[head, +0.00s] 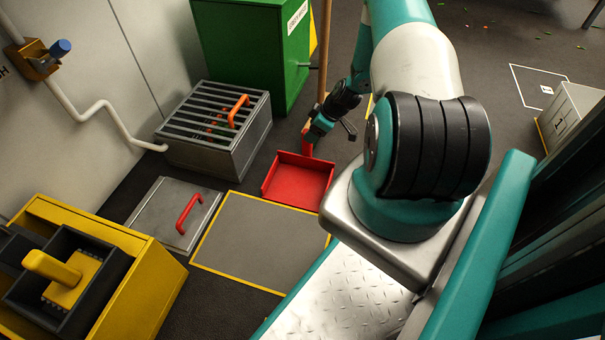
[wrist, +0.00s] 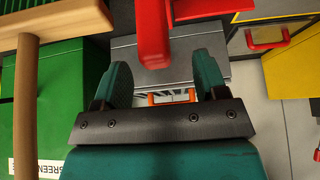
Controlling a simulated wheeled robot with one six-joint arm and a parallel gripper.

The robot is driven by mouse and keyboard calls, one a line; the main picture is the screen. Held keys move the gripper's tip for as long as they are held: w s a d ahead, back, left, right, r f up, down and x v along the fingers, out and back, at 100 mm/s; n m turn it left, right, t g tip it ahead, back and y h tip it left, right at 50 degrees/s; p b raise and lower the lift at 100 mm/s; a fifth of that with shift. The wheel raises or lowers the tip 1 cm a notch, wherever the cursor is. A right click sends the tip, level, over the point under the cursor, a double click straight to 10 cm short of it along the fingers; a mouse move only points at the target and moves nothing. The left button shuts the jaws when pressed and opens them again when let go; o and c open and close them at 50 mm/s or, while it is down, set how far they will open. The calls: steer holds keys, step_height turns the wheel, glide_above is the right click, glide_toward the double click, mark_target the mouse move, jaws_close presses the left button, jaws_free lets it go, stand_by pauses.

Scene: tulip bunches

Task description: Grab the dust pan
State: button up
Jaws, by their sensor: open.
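The red dust pan (head: 298,185) lies on the dark floor beside a yellow-edged grey floor plate. Its red handle rises at the back toward my gripper (head: 318,130). In the wrist view the dust pan's handle (wrist: 154,35) comes down from the top, with its end near the gap between the fingertips of my gripper (wrist: 164,68). My gripper is open, with one finger on each side of that line. I cannot tell how deep the handle sits between the fingers or whether it touches them.
A slatted grey box (head: 213,140) with an orange handle stands left of the pan. A green cabinet (head: 255,45) and a wooden pole (head: 325,45) are behind. A grey lid (head: 165,222) with a red handle and a yellow bin (head: 150,275) are at left. The yellow-edged plate (head: 260,240) is bare.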

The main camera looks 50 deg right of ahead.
steer(key=b+x, duration=0.4)
steer(key=x, duration=0.1)
steer(key=shift+w+d, duration=0.2)
steer(key=shift+w, duration=0.2)
jaws_close()
